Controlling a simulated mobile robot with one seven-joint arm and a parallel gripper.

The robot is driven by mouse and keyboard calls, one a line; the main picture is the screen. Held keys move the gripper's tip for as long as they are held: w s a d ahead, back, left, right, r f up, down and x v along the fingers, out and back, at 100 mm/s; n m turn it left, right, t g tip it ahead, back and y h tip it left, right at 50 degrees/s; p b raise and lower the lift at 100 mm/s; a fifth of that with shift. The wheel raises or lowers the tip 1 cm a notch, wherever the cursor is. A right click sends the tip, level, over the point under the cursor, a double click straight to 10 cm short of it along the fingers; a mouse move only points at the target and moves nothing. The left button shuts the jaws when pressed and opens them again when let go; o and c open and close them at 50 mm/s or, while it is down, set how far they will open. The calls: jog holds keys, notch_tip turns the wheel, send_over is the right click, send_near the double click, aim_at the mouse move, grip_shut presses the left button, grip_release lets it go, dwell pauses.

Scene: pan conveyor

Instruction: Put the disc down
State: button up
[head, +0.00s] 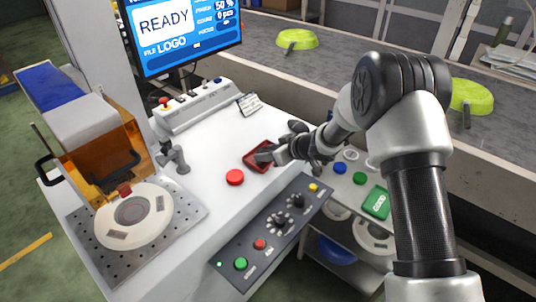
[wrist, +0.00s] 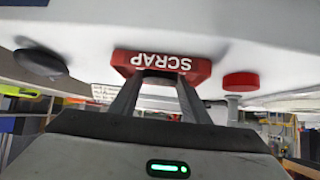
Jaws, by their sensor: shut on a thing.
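My gripper (head: 264,156) is over a small dark red tray (head: 250,162) on the white bench. In the wrist view, upside down, the tray (wrist: 190,70) reads SCRAP and lies just beyond my fingertips (wrist: 157,84). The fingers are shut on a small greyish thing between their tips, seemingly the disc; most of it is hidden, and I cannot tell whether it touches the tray. A round red piece (head: 235,177) sits on the bench left of the tray; it also shows in the wrist view (wrist: 240,81).
An engraver with a round plate (head: 133,216) stands left. A control panel (head: 270,228) lines the front edge. Blue and white round pieces and a green box (head: 377,203) sit right. A conveyor (head: 330,62) carrying lime pans (head: 297,39) runs behind. A dark round thing (wrist: 40,62) shows in the wrist view.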

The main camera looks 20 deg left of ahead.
jog(key=shift+r, duration=0.1)
jog(key=o, duration=1.1)
jog(key=p+v, duration=0.2)
jog(key=v, duration=1)
